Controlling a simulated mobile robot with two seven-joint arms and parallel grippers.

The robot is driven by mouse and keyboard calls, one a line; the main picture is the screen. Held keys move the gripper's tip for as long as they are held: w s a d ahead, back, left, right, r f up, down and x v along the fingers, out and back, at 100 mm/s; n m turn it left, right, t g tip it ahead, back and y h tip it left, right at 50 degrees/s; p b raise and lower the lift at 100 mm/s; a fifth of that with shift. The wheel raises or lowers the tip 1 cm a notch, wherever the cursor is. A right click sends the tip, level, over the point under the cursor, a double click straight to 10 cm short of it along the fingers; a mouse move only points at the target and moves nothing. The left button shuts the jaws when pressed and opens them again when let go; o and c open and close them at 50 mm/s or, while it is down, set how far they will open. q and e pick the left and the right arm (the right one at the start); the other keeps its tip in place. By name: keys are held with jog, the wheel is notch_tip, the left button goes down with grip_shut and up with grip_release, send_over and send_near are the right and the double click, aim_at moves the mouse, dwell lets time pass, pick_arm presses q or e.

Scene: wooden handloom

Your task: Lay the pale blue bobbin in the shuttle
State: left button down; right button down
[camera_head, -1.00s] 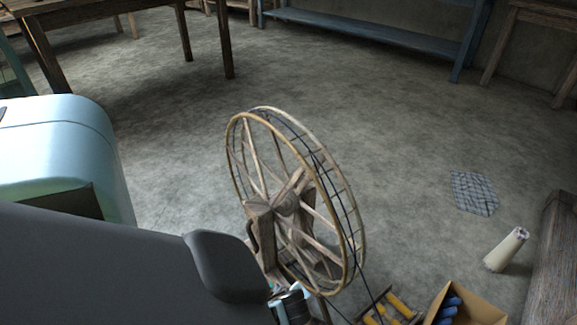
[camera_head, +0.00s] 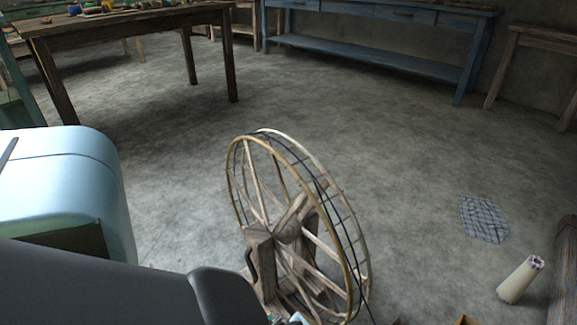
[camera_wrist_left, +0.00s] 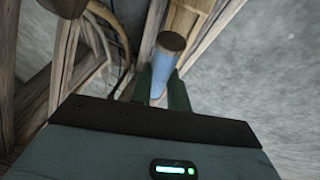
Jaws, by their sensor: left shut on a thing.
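The pale blue bobbin (camera_wrist_left: 162,78) is between the two dark fingers of my left gripper (camera_wrist_left: 160,88) in the left wrist view. Its dark brown round end (camera_wrist_left: 172,41) points away from the gripper's body. The gripper is shut on it. In the head view my left arm crosses the lower left, and only a sliver of its hand shows at the bottom edge, beside the spinning wheel's base. I cannot make out the shuttle in either view. My right gripper is in neither view.
A large spoked wooden wheel (camera_head: 263,235) on a stand is close to my left arm. A wooden table (camera_head: 130,20) and a blue bench (camera_head: 380,53) stand behind. The floor between is clear.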

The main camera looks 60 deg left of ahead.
pick_arm(q)
notch_tip(320, 180, down, 3)
jog(key=b, duration=0.3)
jog(key=shift+f, duration=0.85)
